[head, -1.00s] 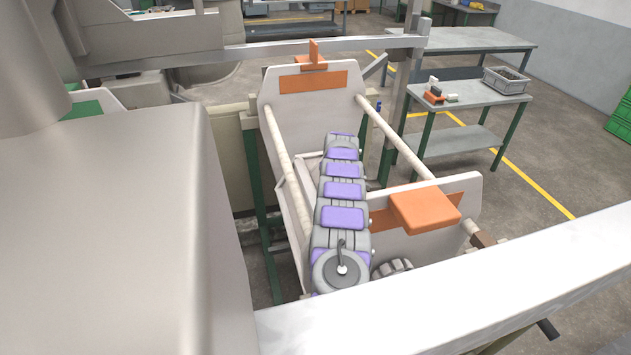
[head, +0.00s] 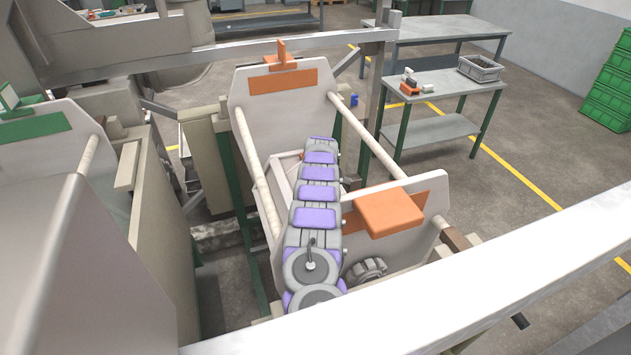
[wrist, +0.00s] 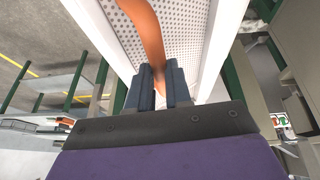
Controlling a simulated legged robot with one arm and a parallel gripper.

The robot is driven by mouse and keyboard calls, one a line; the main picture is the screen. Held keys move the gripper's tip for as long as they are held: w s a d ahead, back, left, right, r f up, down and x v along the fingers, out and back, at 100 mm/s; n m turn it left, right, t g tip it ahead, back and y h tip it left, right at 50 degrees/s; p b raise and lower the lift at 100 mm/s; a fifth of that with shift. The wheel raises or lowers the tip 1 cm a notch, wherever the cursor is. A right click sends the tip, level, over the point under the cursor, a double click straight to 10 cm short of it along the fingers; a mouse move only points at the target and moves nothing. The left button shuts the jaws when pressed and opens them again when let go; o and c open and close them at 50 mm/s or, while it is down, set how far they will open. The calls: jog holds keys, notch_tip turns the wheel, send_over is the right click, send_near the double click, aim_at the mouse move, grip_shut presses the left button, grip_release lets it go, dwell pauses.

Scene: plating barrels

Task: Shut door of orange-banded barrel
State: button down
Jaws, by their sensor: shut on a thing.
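The orange-banded barrel (head: 247,105) stands in the middle of the head view, with pale end plates, orange bands and pale rods between the plates. My grey and purple arm reaches down between the rods, and its far end hides my gripper in that view. In the wrist view my gripper (wrist: 160,82) has its two dark blue fingers shut on an orange handle (wrist: 150,35). Behind the handle is a white perforated panel (wrist: 185,28), seemingly the barrel's door, with a pale edge on each side. How far the door stands open cannot be told.
A pale beam (head: 460,285) crosses the front right, close to the camera. A green-banded barrel (head: 32,128) stands at the left. A grey bench (head: 440,92) with small items and a grey bin (head: 479,68) stands behind right. Open floor lies on the right.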

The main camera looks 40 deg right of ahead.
jog(key=c, duration=1.1)
grip_release()
jog(key=shift+d, duration=0.1)
jog(key=shift+o, duration=0.2)
jog(key=shift+r, duration=0.1)
jog(key=v, duration=1.7)
jog(key=shift+d, duration=0.1)
